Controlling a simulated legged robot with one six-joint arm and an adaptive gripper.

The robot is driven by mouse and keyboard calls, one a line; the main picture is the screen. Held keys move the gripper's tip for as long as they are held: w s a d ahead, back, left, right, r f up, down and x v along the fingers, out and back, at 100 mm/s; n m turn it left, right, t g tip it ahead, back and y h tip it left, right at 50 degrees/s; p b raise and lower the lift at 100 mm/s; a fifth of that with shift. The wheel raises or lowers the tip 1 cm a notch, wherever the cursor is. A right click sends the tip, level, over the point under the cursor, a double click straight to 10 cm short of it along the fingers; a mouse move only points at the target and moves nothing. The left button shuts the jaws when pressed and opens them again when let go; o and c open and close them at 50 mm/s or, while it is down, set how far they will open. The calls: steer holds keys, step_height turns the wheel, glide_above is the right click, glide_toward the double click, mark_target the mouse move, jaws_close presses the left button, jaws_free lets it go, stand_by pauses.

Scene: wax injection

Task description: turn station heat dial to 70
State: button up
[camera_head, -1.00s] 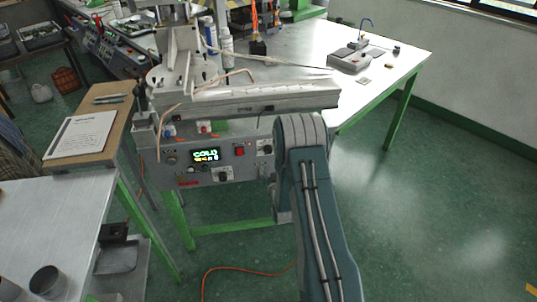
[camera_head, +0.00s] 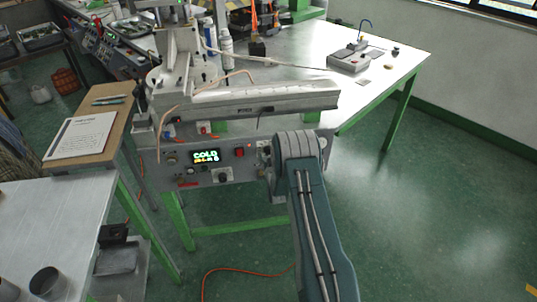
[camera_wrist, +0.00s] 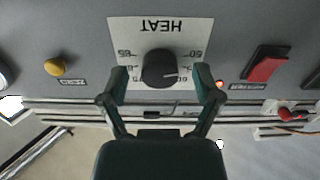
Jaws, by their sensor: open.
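The heat dial (camera_wrist: 160,68) is a round black knob on a white plate marked HEAT, upside down in the wrist view. Its pale pointer line points right and slightly down in that view, toward the side with the 50 and 60 marks; I cannot read the exact setting. My gripper (camera_wrist: 161,84) is open, with one finger on each side of the dial's near edge. I cannot tell whether the fingers touch it. In the head view my arm largely hides the dial and gripper.
The station panel (camera_head: 190,178) carries a lit display (camera_head: 206,157) reading COLD, and a red switch (camera_head: 239,152). In the wrist view the red switch (camera_wrist: 266,64) is right of the dial and a yellow button (camera_wrist: 55,66) left. The floor right of my arm is clear.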

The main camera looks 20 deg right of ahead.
steer(key=shift+w, duration=0.15)
jaws_close()
